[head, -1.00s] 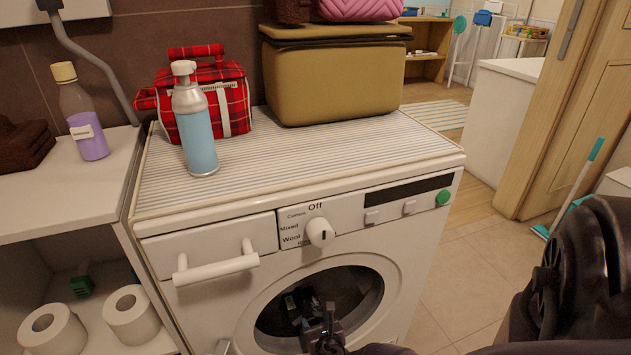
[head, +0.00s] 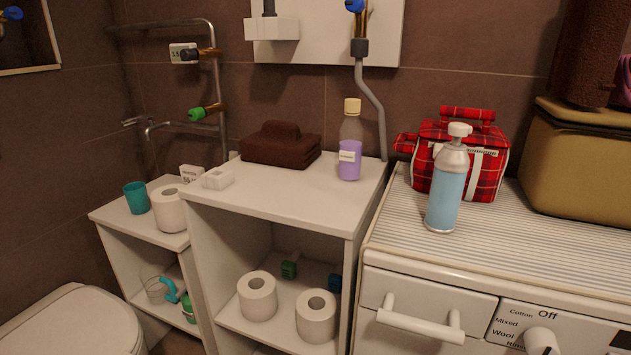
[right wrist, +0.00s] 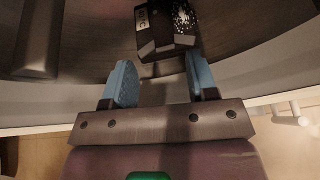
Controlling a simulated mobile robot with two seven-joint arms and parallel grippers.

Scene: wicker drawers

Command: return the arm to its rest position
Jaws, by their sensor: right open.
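My right gripper (right wrist: 158,80) shows in the right wrist view only. Its two blue-padded fingers are apart, with no object clamped between them. A dark block-like thing with pale speckles and a small label (right wrist: 165,28) lies just beyond the fingertips; I cannot tell whether it touches them. Behind it is a dark curved surface, with a pale rim crossing the view. Neither arm shows in the head view, and my left gripper is in no view.
The washing machine (head: 428,299) stands at right, with a spray bottle (head: 446,190), plaid bag (head: 480,160) and tan case (head: 580,165) on top. A white shelf (head: 290,205) holds a purple bottle (head: 349,160), brown towel (head: 280,150) and toilet rolls. A toilet (head: 75,325) stands at lower left.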

